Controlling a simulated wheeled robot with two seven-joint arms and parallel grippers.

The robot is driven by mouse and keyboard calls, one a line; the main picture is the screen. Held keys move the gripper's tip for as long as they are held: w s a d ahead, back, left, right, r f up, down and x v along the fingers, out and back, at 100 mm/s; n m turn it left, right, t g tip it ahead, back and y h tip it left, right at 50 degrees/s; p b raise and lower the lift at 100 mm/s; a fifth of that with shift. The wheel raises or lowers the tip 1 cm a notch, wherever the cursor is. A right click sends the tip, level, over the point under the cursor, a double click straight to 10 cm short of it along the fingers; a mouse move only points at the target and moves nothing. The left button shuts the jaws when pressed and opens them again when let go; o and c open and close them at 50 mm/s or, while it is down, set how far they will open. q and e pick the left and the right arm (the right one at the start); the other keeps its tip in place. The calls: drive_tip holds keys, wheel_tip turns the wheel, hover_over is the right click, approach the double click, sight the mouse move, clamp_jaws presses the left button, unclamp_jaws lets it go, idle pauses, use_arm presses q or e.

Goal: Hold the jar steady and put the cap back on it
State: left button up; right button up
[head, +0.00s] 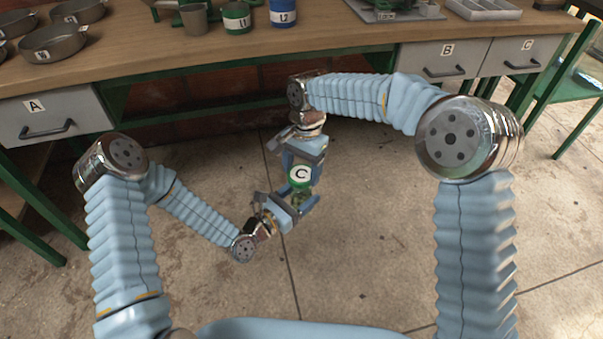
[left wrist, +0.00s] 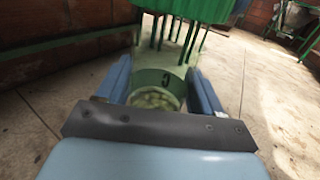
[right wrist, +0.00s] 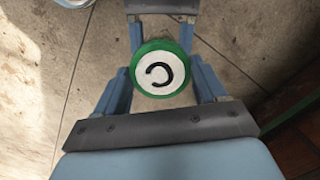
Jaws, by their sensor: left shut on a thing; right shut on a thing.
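The jar (head: 300,194) is clear with a green letter band and pale contents, held in the air in front of the bench. It shows close up in the left wrist view (left wrist: 157,80). My left gripper (head: 295,200) is shut on the jar's sides. The cap's underside also shows in the left wrist view (left wrist: 197,8). I cannot tell whether it is seated.
The wooden bench (head: 330,48) runs along the back, with drawer A (head: 55,112) at left and drawers B (head: 446,62) and C (head: 513,62) at right. Tins L1 (head: 236,18) and L2 (head: 283,13) stand on it. The floor below my grippers is clear.

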sight(301, 197)
drive_tip(key=shift+f, duration=0.9)
drive_tip(key=shift+f, duration=0.55)
